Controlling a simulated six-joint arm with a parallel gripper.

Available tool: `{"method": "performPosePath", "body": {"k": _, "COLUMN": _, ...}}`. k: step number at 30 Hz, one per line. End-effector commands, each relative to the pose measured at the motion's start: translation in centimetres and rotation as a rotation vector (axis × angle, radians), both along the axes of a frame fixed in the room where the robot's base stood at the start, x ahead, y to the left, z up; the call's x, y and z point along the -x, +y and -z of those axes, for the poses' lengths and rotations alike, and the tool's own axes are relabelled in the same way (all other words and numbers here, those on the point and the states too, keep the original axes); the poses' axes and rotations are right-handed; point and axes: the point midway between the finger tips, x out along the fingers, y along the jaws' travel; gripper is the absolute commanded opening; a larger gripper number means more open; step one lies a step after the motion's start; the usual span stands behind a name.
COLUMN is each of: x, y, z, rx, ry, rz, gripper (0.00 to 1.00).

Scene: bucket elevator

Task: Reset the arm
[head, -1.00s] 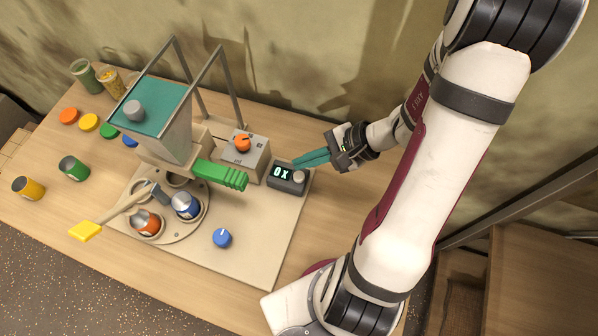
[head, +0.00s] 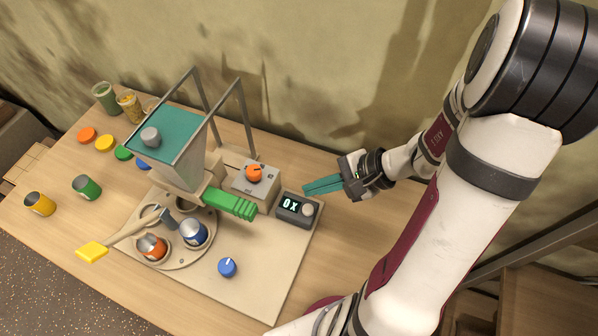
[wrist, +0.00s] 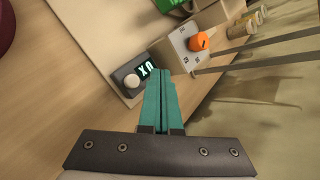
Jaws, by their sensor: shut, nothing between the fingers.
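My gripper (head: 306,190) has its teal fingers closed together with nothing between them. In the head view it hangs at the right of the machine, just beyond the small dark display box (head: 297,209), which reads "0X" and has a pale knob. The fingertips appear above and behind the box; I cannot tell the exact gap. In the wrist view the shut fingers (wrist: 161,75) point toward the box (wrist: 135,78) and the grey control box with an orange knob (wrist: 199,41).
The table's right side is open.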

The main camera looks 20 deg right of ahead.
Motion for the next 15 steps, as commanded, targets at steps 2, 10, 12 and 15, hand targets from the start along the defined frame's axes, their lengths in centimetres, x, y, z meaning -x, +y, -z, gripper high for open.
{"method": "performPosePath", "body": {"k": 2, "x": 0.0, "y": 0.0, "z": 0.0, "rx": 0.0, "ry": 0.0, "rz": 0.0, "gripper": 0.0}}
{"method": "performPosePath", "body": {"k": 10, "x": 6.4, "y": 9.6, "z": -6.7, "rx": 0.258, "ry": 0.059, "rz": -0.555, "gripper": 0.0}}
{"method": "performPosePath", "body": {"k": 12, "x": 9.5, "y": 10.6, "z": -8.0, "rx": 0.393, "ry": 0.075, "rz": -0.697, "gripper": 0.0}}
{"method": "performPosePath", "body": {"k": 15, "x": 12.3, "y": 10.4, "z": -9.0, "rx": 0.559, "ry": 0.073, "rz": -0.807, "gripper": 0.0}}
